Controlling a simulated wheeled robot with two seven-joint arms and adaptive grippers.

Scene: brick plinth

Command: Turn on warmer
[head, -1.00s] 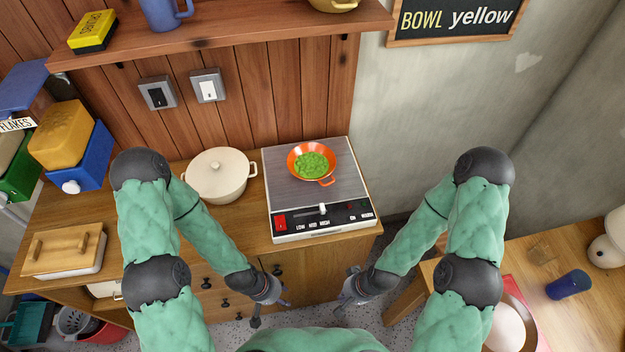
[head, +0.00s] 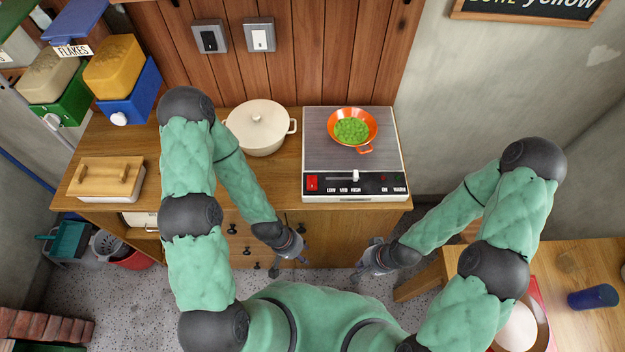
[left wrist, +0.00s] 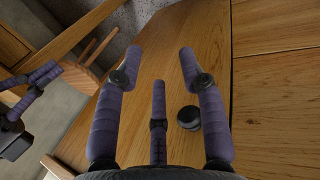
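The warmer (head: 355,185) is a flat appliance with a grey top and white frame on the wooden counter. Its front panel has a red switch (head: 312,183) at the left, a white slider (head: 355,175) with markings, and small labels at the right. An orange pan (head: 352,128) with green contents sits on its top. My left gripper (head: 291,254) is in front of the cabinet, below the counter edge; in the left wrist view (left wrist: 155,75) its fingers are spread with nothing between them. My right gripper (head: 366,262) is low, right of it, apart from the warmer; its fingers are too small to judge.
A cream lidded pot (head: 260,127) stands left of the warmer. Two wall switches, one dark (head: 208,37) and one white (head: 259,37), are above on the wood wall. A bread box (head: 105,178) is at the counter's left. A table (head: 570,275) stands at right.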

